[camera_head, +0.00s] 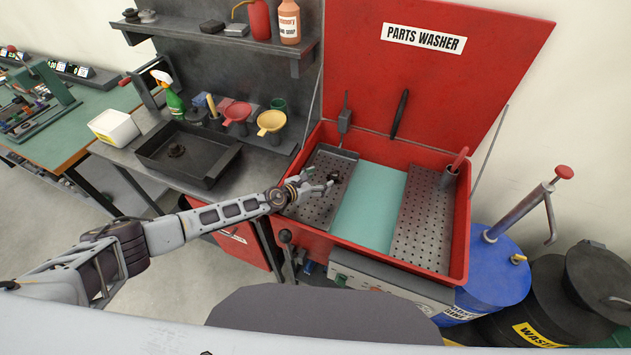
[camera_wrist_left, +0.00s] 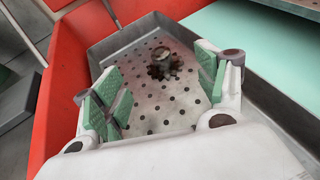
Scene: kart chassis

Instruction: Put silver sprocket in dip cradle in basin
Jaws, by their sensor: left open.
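A toothed sprocket (camera_wrist_left: 165,64) lies on the perforated floor of a grey walled tray (camera_wrist_left: 105,50) in the left wrist view; it looks dark, with a greyer hub. The tray (camera_head: 318,200) fills the left side of the red basin (camera_head: 390,262) in the head view; it may be the dip cradle. My left gripper (camera_head: 322,181) is over this tray, mostly hiding the sprocket (camera_head: 334,177). In the wrist view the gripper (camera_wrist_left: 165,88) is open, its green pads apart and nothing between them; the sprocket lies ahead, beyond the fingertips.
The basin has a teal middle (camera_head: 368,212) and a perforated right shelf (camera_head: 424,228). The raised red lid (camera_head: 440,80) stands behind. A blue drum (camera_head: 497,270) stands at right.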

